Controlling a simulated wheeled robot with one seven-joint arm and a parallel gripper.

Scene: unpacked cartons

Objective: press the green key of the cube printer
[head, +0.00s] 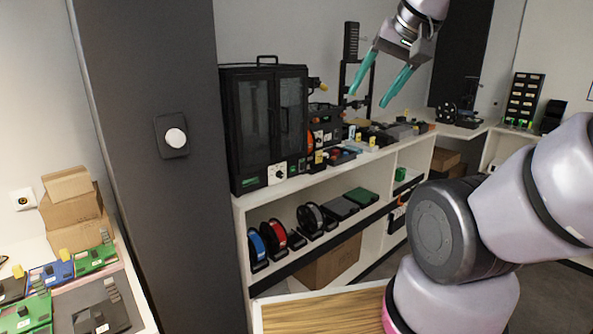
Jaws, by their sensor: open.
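A black box-shaped printer (265,125) with two dark glass doors and a top handle stands on the left end of the white shelf unit; it looks like the cube printer. Its lower front has a small green patch (250,181) and a white plate with a dark knob (277,174). I cannot tell whether the green patch is the key. My gripper (369,99) has two teal fingers, spread apart and empty, pointing down. In the picture it is right of the printer and level with its upper half, apart from it.
The shelf unit's top (375,153) is crowded with small devices right of the printer. Spools (312,218) and flat boxes fill the shelf below. A dark pillar (150,70) with a round white button (175,138) stands at the left. A table with circuit boards (95,258) is beyond it.

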